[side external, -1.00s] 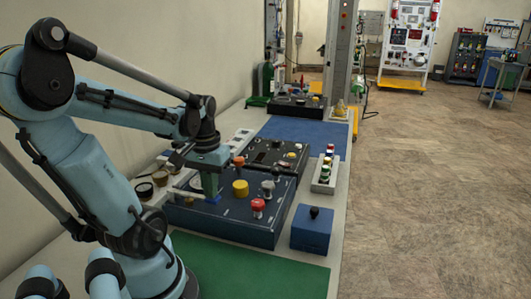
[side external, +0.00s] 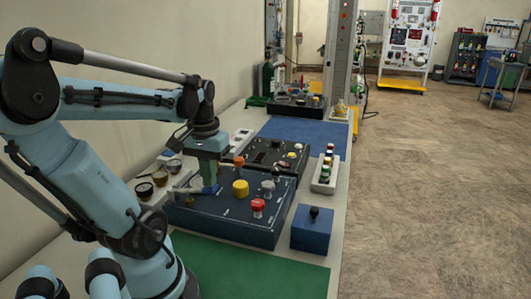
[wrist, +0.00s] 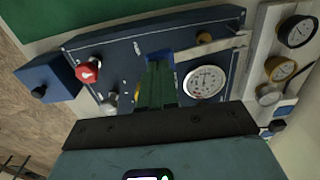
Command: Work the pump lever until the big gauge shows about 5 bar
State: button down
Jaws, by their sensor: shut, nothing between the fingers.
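My gripper (side external: 209,188) is shut and empty, pointing down over the left part of the dark blue panel (side external: 240,222). Its green and blue fingers (wrist: 158,78) also show in the wrist view. A pale bar, which looks like the pump lever (side external: 185,190), sticks out at the panel's left edge beside the fingertips; I cannot tell whether they touch it. It seems to show as a grey bar (wrist: 222,45) in the wrist view. The big white round gauge (wrist: 205,82) is beside the fingers; its needle is too small to read. My gripper largely hides it in the side view.
The panel carries a yellow knob (side external: 240,188) and a red knob (side external: 258,205). A blue box with a black knob (side external: 312,230) stands to the right. Smaller gauges (wrist: 297,31) line the wall side. The green mat (side external: 250,275) in front is clear.

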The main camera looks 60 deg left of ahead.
dwell(0.5)
jog(key=shift+f, duration=1.85)
jog(key=shift+r, duration=1.85)
dwell(0.8)
dwell(1.8)
dwell(0.5)
